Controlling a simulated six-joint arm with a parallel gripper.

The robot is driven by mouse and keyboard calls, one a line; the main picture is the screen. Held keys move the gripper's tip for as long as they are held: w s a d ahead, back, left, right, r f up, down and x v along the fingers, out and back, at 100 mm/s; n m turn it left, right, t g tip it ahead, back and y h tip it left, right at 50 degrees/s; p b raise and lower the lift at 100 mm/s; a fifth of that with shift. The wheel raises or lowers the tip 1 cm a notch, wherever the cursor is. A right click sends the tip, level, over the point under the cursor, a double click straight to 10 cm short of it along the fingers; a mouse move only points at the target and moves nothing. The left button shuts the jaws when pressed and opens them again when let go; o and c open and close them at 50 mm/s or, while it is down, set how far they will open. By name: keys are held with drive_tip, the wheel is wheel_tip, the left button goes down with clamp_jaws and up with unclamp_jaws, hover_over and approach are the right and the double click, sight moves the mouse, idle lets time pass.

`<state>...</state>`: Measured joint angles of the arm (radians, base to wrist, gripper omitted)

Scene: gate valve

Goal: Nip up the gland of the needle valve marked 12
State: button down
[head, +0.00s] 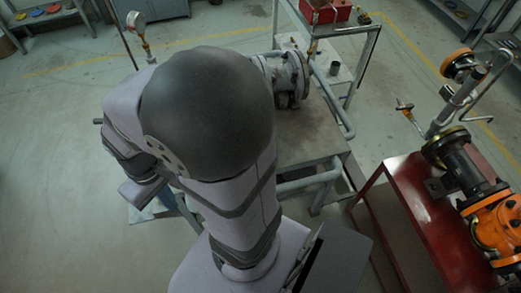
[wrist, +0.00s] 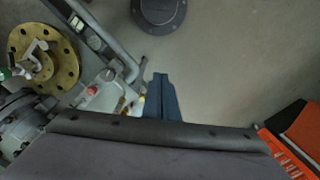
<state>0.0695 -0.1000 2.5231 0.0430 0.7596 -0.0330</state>
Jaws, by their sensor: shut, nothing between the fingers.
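My gripper (wrist: 160,78) shows in the wrist view as two dark blue fingers pressed together, pointing up the picture from the dark wrist edge. Nothing is between them, and they appear over bare floor. In the head view my arm covers the middle and hides the gripper. No marking 12 can be read in either view, so I cannot tell which fitting is the needle valve. A small brass-coloured fitting (wrist: 124,104) shows just left of the fingers in the wrist view, partly hidden by the wrist. Its gland cannot be made out.
A grey flanged valve (head: 290,78) sits on a bench (head: 318,130) behind my arm. A red stand (head: 405,215) with orange valve parts (head: 497,225) is at right. A gauge (head: 137,22) stands at upper left. A brass flange (wrist: 66,62) is left of my fingers.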

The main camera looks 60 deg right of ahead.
drive_tip(key=w+d+f+m+y+b, duration=0.3)
drive_tip(key=d+f+m+y+b, duration=0.3)
drive_tip(key=d+f+m+b, duration=0.3)
drive_tip(key=s+d+f+m+t+b, duration=0.1)
drive_tip(key=d+t+b, duration=0.3)
drive_tip(key=d, duration=0.4)
drive_tip(key=s+d+f+m+t+b, duration=0.2)
drive_tip(key=d+m+t+b, duration=0.1)
drive_tip(key=d, duration=0.5)
drive_tip(key=s+d+f+m+t+b, duration=0.2)
drive_tip(key=d+t+b, duration=0.4)
drive_tip(key=d, duration=0.2)
drive_tip(key=shift+s+f, duration=0.1)
drive_tip(key=shift+f, duration=0.2)
drive_tip(key=s+d+m+t+h+b, duration=0.25)
drive_tip(key=s+d+t+h, duration=0.25)
drive_tip(key=s+d, duration=0.6)
drive_tip(key=w+a+p, duration=0.3)
drive_tip(key=w+a, duration=0.2)
drive_tip(key=w, duration=0.4)
drive_tip(key=shift+w+r+n+h+p, duration=0.35)
drive_tip(key=shift+w+h+p, duration=0.05)
